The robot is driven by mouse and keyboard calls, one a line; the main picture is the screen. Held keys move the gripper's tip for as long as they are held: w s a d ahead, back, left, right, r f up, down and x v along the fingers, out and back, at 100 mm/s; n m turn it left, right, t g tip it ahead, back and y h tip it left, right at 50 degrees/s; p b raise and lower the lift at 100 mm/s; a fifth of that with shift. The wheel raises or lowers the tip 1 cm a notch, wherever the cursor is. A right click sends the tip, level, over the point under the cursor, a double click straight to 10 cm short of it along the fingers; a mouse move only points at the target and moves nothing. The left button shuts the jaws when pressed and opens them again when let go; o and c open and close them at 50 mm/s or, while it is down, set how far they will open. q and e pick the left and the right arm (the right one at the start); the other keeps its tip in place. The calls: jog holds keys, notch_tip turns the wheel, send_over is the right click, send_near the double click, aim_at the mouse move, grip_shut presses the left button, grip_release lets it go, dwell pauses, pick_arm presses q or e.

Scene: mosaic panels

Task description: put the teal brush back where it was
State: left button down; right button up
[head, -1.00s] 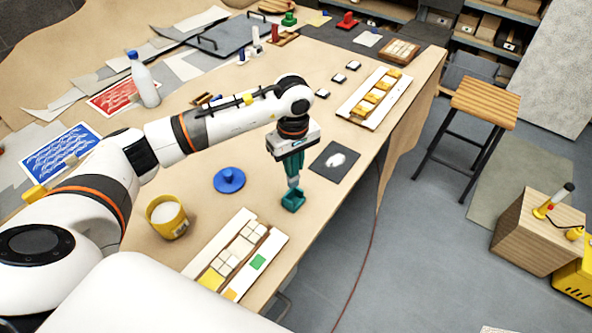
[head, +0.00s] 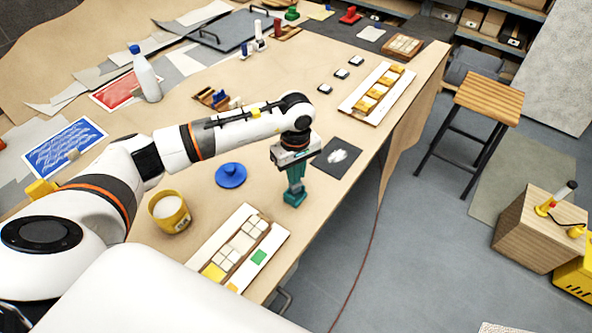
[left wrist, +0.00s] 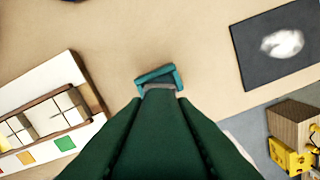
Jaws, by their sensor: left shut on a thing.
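The teal brush (head: 294,197) is at the right edge of the tan table (head: 190,205), between the black sheet and the white tile panel. My left gripper (head: 295,181), with dark green fingers, points down over it and is shut on it. In the left wrist view the brush's teal end (left wrist: 158,75) shows beyond the fingers, which hide the rest. I cannot tell whether the brush touches the table. My right gripper is not in view.
The tile panel (head: 213,249) lies in front, and the black sheet with a white patch (head: 337,157) behind. A blue knobbed disc (head: 231,176) and yellow pot (head: 170,212) are to the left. Bare table lies between; the table's edge is close on the right.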

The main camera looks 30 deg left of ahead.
pick_arm(q)
jog(key=shift+f, duration=0.2)
jog(key=c, duration=1.2)
grip_release()
jog(key=shift+r, duration=0.1)
jog(key=shift+r, duration=0.1)
